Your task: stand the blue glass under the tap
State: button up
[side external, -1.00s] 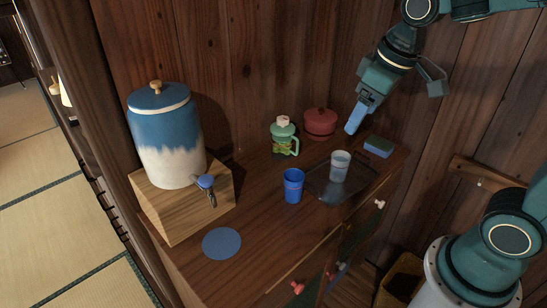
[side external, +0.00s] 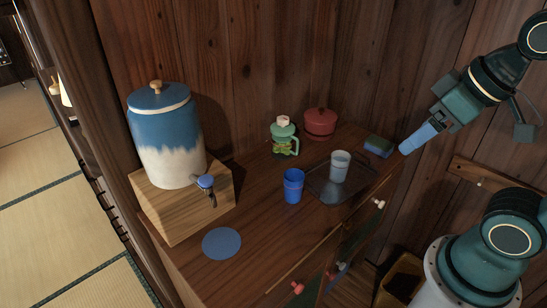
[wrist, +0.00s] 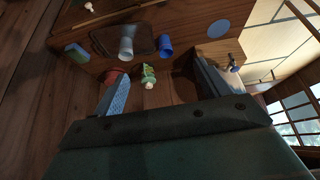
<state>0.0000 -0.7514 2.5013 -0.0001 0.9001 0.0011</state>
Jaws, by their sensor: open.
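The blue glass (side external: 293,187) stands upright on the wooden cabinet top, left of the tray; it also shows in the wrist view (wrist: 166,46). The tap (side external: 206,186) has a blue handle and juts from the front of the blue-and-white water jar (side external: 167,140), which sits on a wooden block. A round blue mat (side external: 221,243) lies flat on the cabinet, in front of the tap. My gripper (side external: 406,148) is open and empty, off the cabinet's right end and well apart from the glass. In the wrist view its fingers (wrist: 157,75) are spread.
A pale clear glass (side external: 340,165) stands on a dark tray (side external: 326,190) right of the blue glass. A green jug (side external: 284,140) and a red pot (side external: 320,123) stand at the back. A sponge (side external: 379,146) lies at the right end. The cabinet between mat and blue glass is clear.

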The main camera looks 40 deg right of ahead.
jog(key=w+a+f+m+y, duration=0.3)
jog(key=w+a+f+y, duration=0.15)
jog(key=w+f, duration=0.5)
jog(key=m+t+y, duration=0.4)
jog(key=m, duration=1.4)
send_over(303, 177)
jog(key=s+a, duration=0.4)
jog(key=a, duration=0.1)
notch_tip(303, 177, down, 10)
jog(key=f, duration=0.1)
jog(key=d+f+m+t+h, duration=0.1)
jog(key=d+f+m, duration=0.1)
jog(key=m, duration=0.1)
jog(key=w+d+f+m+t+h, duration=0.1)
jog(key=d+f+m, duration=0.1)
jog(key=m, duration=0.2)
jog(key=d+f+m+h, duration=0.1)
jog(key=d+f+m, duration=0.1)
jog(key=m, duration=0.1)
jog(key=shift+w+m+t+h, duration=0.15)
jog(key=shift+m+t+h, duration=0.15)
jog(key=shift+t, duration=0.1)
jog(key=shift+x, duration=1.3)
jog(key=shift+w+a, duration=0.1)
jog(key=shift+x, duration=2.4)
